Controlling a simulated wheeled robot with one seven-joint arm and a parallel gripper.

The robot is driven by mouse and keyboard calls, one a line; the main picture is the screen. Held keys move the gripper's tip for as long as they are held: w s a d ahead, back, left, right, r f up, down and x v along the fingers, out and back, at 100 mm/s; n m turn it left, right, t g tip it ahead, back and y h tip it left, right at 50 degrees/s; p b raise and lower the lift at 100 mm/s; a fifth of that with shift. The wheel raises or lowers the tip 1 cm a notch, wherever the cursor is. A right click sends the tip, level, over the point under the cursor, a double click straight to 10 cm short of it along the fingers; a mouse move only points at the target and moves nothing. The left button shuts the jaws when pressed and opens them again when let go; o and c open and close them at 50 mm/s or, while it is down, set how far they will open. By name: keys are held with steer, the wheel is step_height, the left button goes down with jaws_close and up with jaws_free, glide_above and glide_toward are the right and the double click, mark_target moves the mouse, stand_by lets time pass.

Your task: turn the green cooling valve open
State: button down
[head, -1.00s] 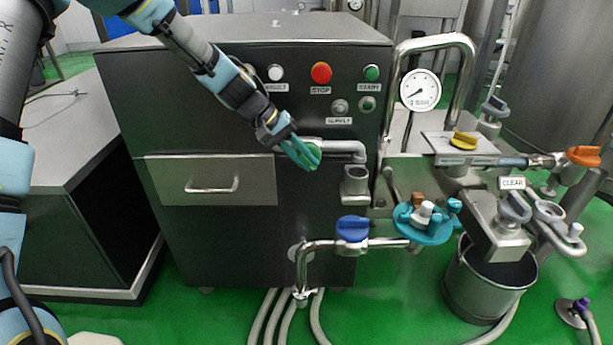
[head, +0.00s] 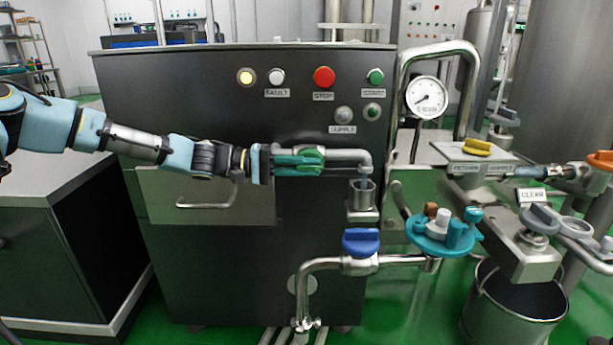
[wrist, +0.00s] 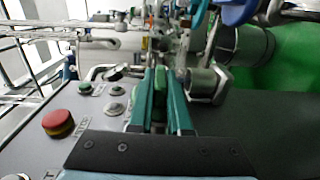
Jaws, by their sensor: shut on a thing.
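The green cooling valve handle (head: 314,154) sits on the steel pipe at the front of the dark machine, below the stop button. My gripper (head: 297,163) reaches it level from the left, its teal fingers closed around the handle and hiding part of it. In the wrist view my gripper (wrist: 158,80) shows two nearly parallel teal fingers with a green piece of the handle (wrist: 159,88) between them. The fingers cover most of the handle, so its exact angle is hard to tell.
The pipe (head: 346,158) bends down over a small metal cup (head: 361,196). A blue valve (head: 361,241) and a teal round fitting (head: 441,236) stand lower right.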

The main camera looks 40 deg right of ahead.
steer(key=shift+h, duration=0.3)
steer(key=shift+s, duration=0.1)
steer(key=c, duration=0.9)
jaws_free()
steer(key=shift+o, duration=0.2)
steer(key=v, duration=1)
steer(key=shift+w+a, duration=0.2)
steer(key=shift+w, duration=0.2)
steer(key=shift+f, duration=0.1)
